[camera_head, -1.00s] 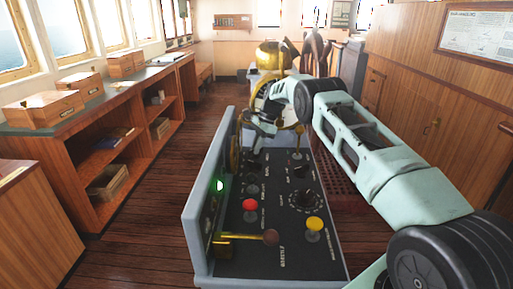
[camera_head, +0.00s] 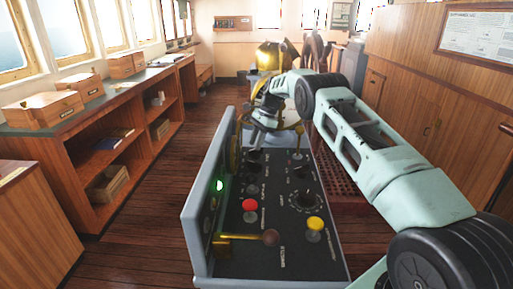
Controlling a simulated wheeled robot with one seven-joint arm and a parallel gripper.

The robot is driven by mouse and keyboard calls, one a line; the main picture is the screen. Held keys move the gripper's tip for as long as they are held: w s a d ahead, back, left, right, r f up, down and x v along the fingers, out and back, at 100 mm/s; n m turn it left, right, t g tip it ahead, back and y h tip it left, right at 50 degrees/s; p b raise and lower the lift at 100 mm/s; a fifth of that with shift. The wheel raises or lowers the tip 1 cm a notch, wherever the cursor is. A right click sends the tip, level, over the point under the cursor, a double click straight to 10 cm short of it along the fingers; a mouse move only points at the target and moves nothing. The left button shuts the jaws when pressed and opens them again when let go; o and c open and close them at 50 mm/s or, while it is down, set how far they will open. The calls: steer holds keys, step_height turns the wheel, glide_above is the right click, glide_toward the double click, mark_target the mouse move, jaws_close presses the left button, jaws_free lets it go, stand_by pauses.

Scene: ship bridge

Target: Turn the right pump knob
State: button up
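The control console (camera_head: 268,264) stands in front of me with a dark, sloped panel. Several black knobs are on it. A small black knob (camera_head: 300,171) sits on the right side of the panel, and another black knob (camera_head: 254,156) is at the upper left. A larger black knob (camera_head: 307,199) with a dial ring is nearer, on the right. The labels are too small to read, so I cannot tell which is the right pump knob. My gripper (camera_head: 258,101) is above the console's far end, apart from these knobs. Its fingers are small and unclear against the brass background.
A red button (camera_head: 250,205), a yellow button (camera_head: 314,224), a brass lever with a brown ball (camera_head: 270,238) and an upright brass lever (camera_head: 299,139) are on the console. A green lamp (camera_head: 219,186) glows on its left wall. Wooden shelves (camera_head: 125,118) stand left; the floor between is clear.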

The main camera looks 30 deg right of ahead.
step_height(320, 180, up, 8)
steer(key=shift+f+b, duration=0.15)
steer(key=shift+b, duration=0.3)
steer(key=s+a+r+n+t+h, duration=0.1)
steer(key=s+a+r+n+h, duration=0.1)
steer(key=s+a+n, duration=0.35)
steer(key=s+a+r+n+h, duration=0.1)
steer(key=s+a+n, duration=0.2)
steer(key=s, duration=0.5)
steer(key=s+a+f+n+t+h, duration=0.1)
steer(key=s+a+n, duration=0.3)
steer(key=s, duration=0.8)
steer(key=s+a+f+n, duration=0.1)
steer(key=s+n, duration=0.5)
steer(key=s, duration=0.5)
steer(key=s+a+n+g, duration=0.1)
steer(key=s+a+n, duration=0.3)
steer(key=s+a, duration=0.3)
steer(key=s+a+r+n+g, duration=0.1)
steer(key=s+a+n, duration=0.3)
steer(key=s+a, duration=0.3)
steer(key=a, duration=0.4)
steer(key=shift+a+r, duration=0.2)
steer(key=shift+a, duration=0.05)
